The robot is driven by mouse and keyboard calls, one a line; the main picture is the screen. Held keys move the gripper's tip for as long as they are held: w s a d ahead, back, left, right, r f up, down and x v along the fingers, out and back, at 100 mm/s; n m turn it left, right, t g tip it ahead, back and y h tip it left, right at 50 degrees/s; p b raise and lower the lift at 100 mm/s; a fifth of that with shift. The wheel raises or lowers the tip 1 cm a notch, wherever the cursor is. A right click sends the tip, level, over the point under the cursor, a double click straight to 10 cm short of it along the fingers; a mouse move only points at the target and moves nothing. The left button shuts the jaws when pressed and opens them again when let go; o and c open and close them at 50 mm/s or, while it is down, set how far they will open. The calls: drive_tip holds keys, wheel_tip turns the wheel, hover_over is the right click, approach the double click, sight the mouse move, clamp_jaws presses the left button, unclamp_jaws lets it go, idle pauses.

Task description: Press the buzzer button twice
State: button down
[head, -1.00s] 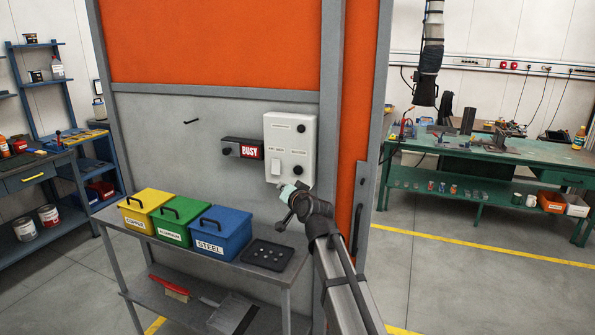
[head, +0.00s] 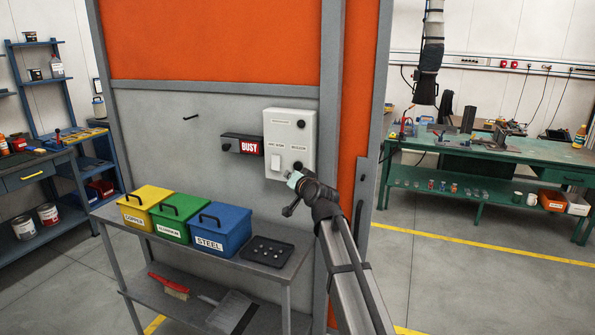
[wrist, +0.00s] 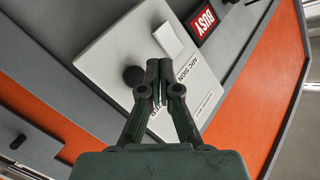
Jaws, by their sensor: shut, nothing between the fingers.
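The buzzer button is a black round button on a pale control box (head: 280,125) on the grey wall. It shows in the head view (head: 298,166) below the BUZZER label, and in the wrist view (wrist: 133,76). My gripper (head: 292,179) is shut and empty, just below the button in the head view. In the wrist view the closed fingertips (wrist: 158,66) sit beside the button, over the box face. I cannot tell whether they touch the box. The fingers hide part of the BUZZER label.
A white rocker switch (head: 275,162) sits left of the button, under the ARC SIGN label. A BUSY sign (head: 249,147) is mounted left of the box. Below stands a grey bench with yellow (head: 146,201), green and blue bins and a black tray (head: 267,251).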

drive_tip(key=shift+w+d+b, duration=0.2)
drive_tip(key=shift+w+b, duration=0.1)
drive_tip(key=shift+w, duration=0.35)
drive_tip(key=shift+w+d+b, duration=0.25)
drive_tip(key=shift+w+b, duration=0.1)
drive_tip(key=shift+w, duration=0.25)
drive_tip(key=shift+w+d+b, duration=0.2)
drive_tip(key=shift+w+b, duration=0.1)
drive_tip(key=shift+w, duration=0.35)
drive_tip(key=shift+w, duration=0.15)
drive_tip(key=shift+w+d+b, duration=0.15)
drive_tip(key=shift+w+b, duration=0.1)
drive_tip(key=shift+b, duration=0.2)
drive_tip(key=shift+w+d+b, duration=0.15)
drive_tip(key=shift+w+b, duration=0.15)
drive_tip(key=shift+w, duration=0.15)
idle(0.6)
drive_tip(key=shift+s, duration=0.15)
drive_tip(key=shift+s+a, duration=0.25)
drive_tip(key=shift+s, duration=0.45)
drive_tip(key=shift+s, duration=0.1)
drive_tip(key=s, duration=0.1)
drive_tip(key=s+a+p, duration=0.1)
drive_tip(key=s, duration=0.2)
drive_tip(key=shift+s+a+p, duration=0.3)
drive_tip(key=shift+a+p, duration=0.05)
